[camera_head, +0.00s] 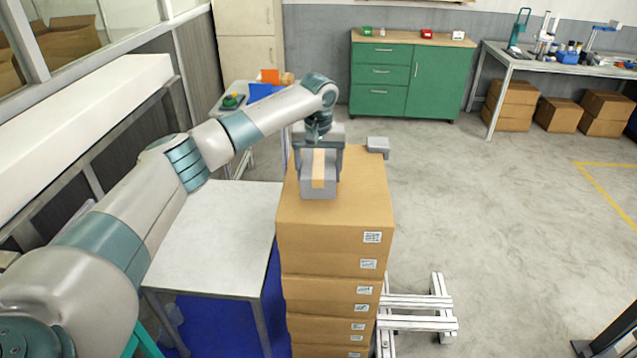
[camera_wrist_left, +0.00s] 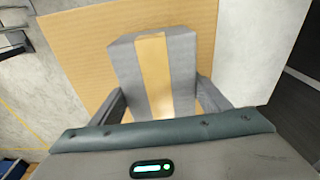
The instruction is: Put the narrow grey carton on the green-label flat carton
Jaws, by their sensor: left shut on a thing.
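The narrow grey carton (camera_head: 307,187), with a tan stripe down its middle, is between the fingers of my left gripper (camera_head: 320,165). The left wrist view shows the same carton (camera_wrist_left: 184,65) with a finger of the left gripper (camera_wrist_left: 160,100) on each side. It is over the top of a stack of brown cartons; whether it touches the top brown carton (camera_head: 350,205) I cannot tell. The stack's labels (camera_head: 372,237) look white with dark print; I cannot make out a green label. My right gripper is not in view.
A small grey block (camera_head: 378,144) shows by the stack's far right corner. A white table (camera_head: 215,225) stands left of the stack. A pale metal frame (camera_head: 420,302) is at the stack's lower right. A green cabinet (camera_head: 385,75) stands at the back. The floor at right is open.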

